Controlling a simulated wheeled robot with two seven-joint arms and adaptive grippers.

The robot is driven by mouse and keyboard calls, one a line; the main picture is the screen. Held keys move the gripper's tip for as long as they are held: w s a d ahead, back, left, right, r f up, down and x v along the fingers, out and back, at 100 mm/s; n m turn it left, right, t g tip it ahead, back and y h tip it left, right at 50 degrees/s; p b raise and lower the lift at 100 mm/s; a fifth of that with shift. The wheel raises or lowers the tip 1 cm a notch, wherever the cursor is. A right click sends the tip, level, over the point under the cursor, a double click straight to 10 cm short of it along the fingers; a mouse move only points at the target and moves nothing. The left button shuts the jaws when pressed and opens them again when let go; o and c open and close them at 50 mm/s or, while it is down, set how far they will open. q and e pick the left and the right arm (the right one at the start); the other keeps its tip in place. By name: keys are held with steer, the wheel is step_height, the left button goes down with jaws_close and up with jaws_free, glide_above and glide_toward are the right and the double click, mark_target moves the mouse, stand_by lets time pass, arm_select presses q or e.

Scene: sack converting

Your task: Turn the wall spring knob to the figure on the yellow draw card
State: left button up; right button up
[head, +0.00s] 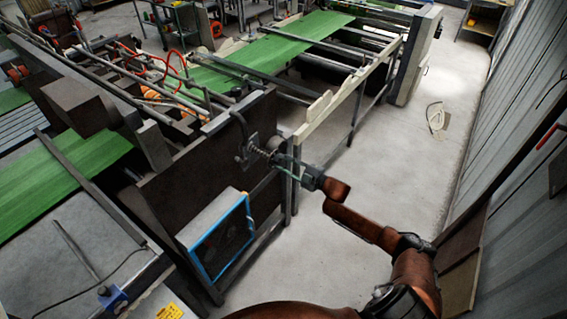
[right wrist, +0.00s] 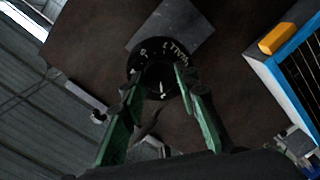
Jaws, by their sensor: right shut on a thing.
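The figures are too small and dark to read surely. A yellow card (head: 170,312) with small unreadable print shows at the bottom edge of the head view. My left gripper is not in view.
A blue-framed box (head: 222,234) juts from the side plate (head: 175,200) below left of the knob. A cream rail (head: 335,105) runs behind the gripper. Green sack web (head: 275,45) crosses the machine. The grey floor (head: 400,170) at the right is mostly clear.

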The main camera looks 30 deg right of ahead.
steer(key=m, duration=0.4)
steer(key=shift+d, duration=0.15)
steer(key=m+y, duration=0.1)
steer(key=m, duration=0.3)
steer(key=shift+m, duration=0.4)
steer(key=m, duration=0.4)
steer(key=m+b, duration=0.1)
steer(key=m, duration=0.4)
steer(key=shift+m, duration=0.4)
steer(key=o, duration=1.1)
steer(key=shift+c, duration=0.2)
steer(key=shift+o, duration=0.4)
steer(key=shift+f, duration=0.1)
